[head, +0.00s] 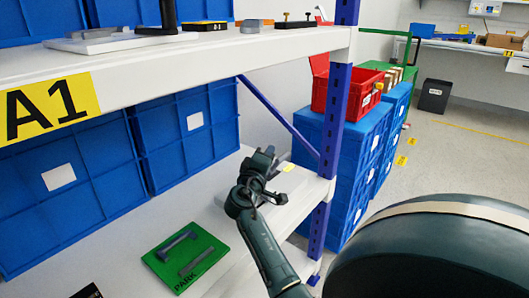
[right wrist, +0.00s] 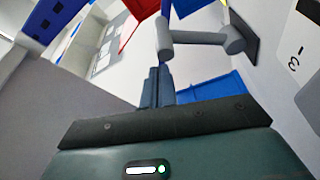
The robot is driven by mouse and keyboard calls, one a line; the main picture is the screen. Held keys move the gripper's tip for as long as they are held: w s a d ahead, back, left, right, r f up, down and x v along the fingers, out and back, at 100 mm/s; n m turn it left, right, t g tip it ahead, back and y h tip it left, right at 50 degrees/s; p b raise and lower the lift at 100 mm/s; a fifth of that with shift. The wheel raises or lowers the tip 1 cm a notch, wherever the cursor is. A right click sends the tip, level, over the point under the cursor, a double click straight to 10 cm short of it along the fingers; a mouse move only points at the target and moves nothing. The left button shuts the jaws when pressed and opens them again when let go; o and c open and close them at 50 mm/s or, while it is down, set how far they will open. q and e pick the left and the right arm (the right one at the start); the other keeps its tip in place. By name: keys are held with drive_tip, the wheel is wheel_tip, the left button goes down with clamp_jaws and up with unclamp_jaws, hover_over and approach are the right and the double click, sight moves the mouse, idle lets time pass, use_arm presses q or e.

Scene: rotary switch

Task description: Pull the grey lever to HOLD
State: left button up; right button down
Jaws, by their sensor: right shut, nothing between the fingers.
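The right wrist view shows a grey lever (right wrist: 200,37), a bar with thicker rounded ends, on a dark base beside a pale plate (right wrist: 300,62) with black markings. My right gripper (right wrist: 157,85) is shut and empty, its fingertips pointing towards the lever; I see no clear contact. In the head view my right gripper (head: 265,160) is over the right end of the lower shelf, in front of a pale plate (head: 290,181) with a yellow label. It largely hides the lever there. No HOLD mark is readable. My left gripper is out of view.
The upper shelf (head: 215,46) with the A1 sign runs above the lower shelf. A blue post (head: 333,120) stands just right of the gripper. A green PARK board (head: 208,262) with two grey bars lies on the lower shelf. Blue bins (head: 60,170) stand behind.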

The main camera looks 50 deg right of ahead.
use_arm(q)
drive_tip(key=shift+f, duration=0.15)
use_arm(e)
drive_tip(key=shift+s+f, duration=0.15)
drive_tip(key=shift+s, duration=0.25)
